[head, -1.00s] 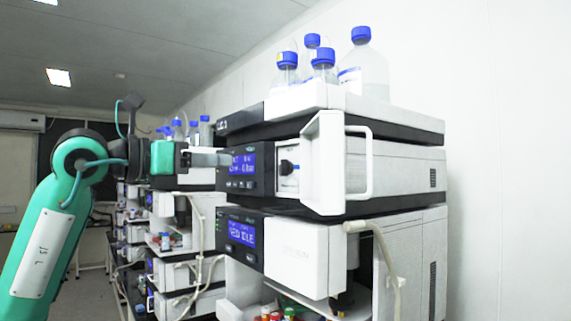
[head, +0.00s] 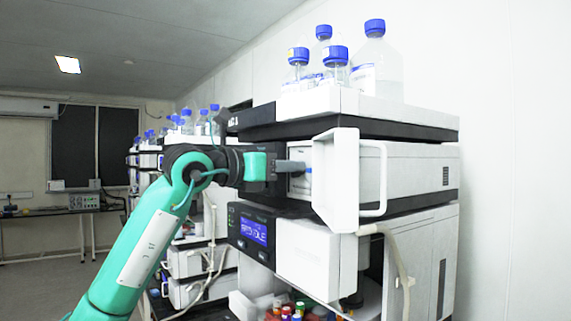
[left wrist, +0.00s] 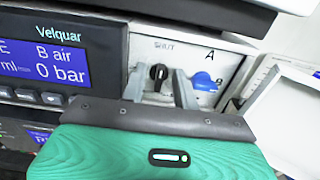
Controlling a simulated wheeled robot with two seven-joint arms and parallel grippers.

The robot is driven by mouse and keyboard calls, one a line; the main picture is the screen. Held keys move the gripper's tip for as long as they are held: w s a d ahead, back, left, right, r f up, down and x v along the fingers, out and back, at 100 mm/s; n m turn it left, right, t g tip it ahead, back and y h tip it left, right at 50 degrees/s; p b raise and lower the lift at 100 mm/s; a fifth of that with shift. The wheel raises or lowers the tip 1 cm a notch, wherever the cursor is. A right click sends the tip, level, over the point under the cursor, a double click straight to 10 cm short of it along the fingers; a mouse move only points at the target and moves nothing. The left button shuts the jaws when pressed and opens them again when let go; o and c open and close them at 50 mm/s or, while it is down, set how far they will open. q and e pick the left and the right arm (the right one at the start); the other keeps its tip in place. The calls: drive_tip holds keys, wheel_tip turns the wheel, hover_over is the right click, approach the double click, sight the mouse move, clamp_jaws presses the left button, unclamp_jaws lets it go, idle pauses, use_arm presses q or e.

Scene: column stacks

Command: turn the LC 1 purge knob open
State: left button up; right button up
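The LC 1 stack (head: 234,122) is the near one in the head view. Its pump module's white front door (head: 337,185) stands swung open. In the left wrist view a black purge knob (left wrist: 158,73) sits on the pale panel under the word SHUT, its pointer roughly upright. My left gripper (left wrist: 160,82) is open, with one grey finger on each side of the knob; gaps show, and contact cannot be told. In the head view my left gripper (head: 297,167) reaches into the recess beside the door, hiding the knob. My right gripper is not in view.
A blue knob (left wrist: 205,80) sits just right of the right finger. The pump display (left wrist: 45,62) reads 0 bar. The open door (left wrist: 287,110) is close on the right. Bottles (head: 375,65) stand on top. A lower module (head: 315,260) is below.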

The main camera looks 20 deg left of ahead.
use_arm(q)
clamp_jaws()
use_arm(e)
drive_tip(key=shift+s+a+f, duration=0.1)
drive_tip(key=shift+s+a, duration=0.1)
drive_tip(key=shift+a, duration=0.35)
